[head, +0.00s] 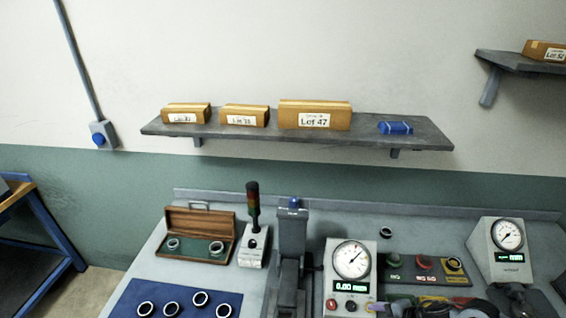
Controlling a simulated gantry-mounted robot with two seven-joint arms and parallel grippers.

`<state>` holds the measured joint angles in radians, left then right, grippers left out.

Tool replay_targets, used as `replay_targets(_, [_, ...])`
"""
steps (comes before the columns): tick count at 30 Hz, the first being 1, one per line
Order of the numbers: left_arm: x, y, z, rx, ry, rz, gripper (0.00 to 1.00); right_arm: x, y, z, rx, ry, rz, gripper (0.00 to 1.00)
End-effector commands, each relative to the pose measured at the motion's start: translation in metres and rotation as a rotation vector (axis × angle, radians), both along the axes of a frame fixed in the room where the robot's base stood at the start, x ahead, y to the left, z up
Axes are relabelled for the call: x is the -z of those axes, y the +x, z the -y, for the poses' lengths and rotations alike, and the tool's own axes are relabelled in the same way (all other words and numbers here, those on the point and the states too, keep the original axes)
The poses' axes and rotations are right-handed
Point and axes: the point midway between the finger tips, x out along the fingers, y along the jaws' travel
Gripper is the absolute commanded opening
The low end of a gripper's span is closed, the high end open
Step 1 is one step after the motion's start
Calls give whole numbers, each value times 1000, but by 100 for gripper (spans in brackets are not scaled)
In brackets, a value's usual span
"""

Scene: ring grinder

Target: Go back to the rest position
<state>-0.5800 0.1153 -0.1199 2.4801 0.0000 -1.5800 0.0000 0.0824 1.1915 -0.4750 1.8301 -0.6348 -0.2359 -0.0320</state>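The grey workbench (340,208) fills the lower part of the picture. A blue mat (177,288) with several dark-rimmed rings lies at its front left. An open wooden case (197,232) holds two rings behind the mat. A grey gauge box with a round dial (351,260) reads 0.00 mm near the middle. A single ring (386,232) lies on the bench to the right of that gauge.
A signal tower (253,222) and a grey upright machine (292,235) stand mid-bench. A wall shelf (367,128) holds boxes.

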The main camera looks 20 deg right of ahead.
Motion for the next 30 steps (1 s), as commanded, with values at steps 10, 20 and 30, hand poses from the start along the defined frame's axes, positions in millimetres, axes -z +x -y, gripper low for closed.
replay_targets(10, [0, 0, -2, 6, 8, 0, 51, 58, -87, -177, 50, 388, -112, 55])
replay_targets(20, [0, 0, -2, 6, 9, 0, 51, 1, -111, -236, 660, 599, -136, 55])
replay_targets(30, [0, 0, 0, 0, 0, 0, 51, -35, -154, -166, 1245, 521, -323, 55])
